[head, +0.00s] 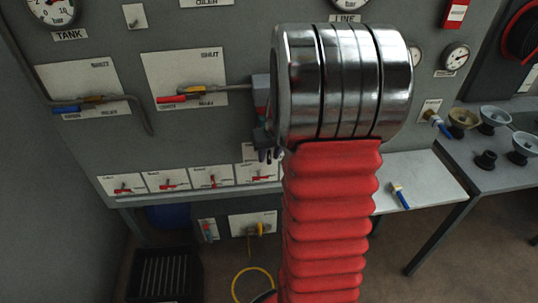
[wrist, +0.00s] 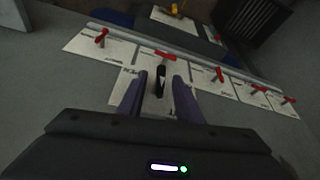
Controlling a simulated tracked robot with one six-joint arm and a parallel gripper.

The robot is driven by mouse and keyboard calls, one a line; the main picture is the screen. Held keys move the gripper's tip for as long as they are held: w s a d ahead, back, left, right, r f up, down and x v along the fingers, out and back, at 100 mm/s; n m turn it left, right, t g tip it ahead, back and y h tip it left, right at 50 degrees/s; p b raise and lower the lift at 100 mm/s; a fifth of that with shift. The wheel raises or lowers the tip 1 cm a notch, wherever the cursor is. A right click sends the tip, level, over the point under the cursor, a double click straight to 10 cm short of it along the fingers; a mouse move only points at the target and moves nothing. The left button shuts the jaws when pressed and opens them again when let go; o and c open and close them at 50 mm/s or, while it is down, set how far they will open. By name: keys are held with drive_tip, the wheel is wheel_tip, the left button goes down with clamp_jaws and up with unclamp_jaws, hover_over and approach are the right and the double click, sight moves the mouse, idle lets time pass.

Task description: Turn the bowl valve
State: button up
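My gripper (wrist: 160,78) is open in the wrist view, its two dark purple fingers on either side of a small black upright handle (wrist: 160,88). The handle stands on a white label plate; I cannot see contact with the fingers. Which control is the bowl valve cannot be read from the labels. In the head view my gripper (head: 265,146) is partly hidden behind my arm, at the panel just above the row of small red-handled valves (head: 212,181). That row also shows beyond the fingers in the wrist view (wrist: 218,75).
Two larger valves, one with a blue-ended lever (head: 68,109) and one with a red lever (head: 175,99), sit higher on the panel. A side shelf (head: 425,185) holds a blue-handled brush (head: 400,195). Bowls (head: 494,116) stand on a bench at right. A black crate (head: 165,273) is on the floor.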

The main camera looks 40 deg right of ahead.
drive_tip(key=shift+w+f, duration=0.1)
drive_tip(key=shift+f, duration=0.1)
drive_tip(key=shift+c, duration=0.5)
clamp_jaws()
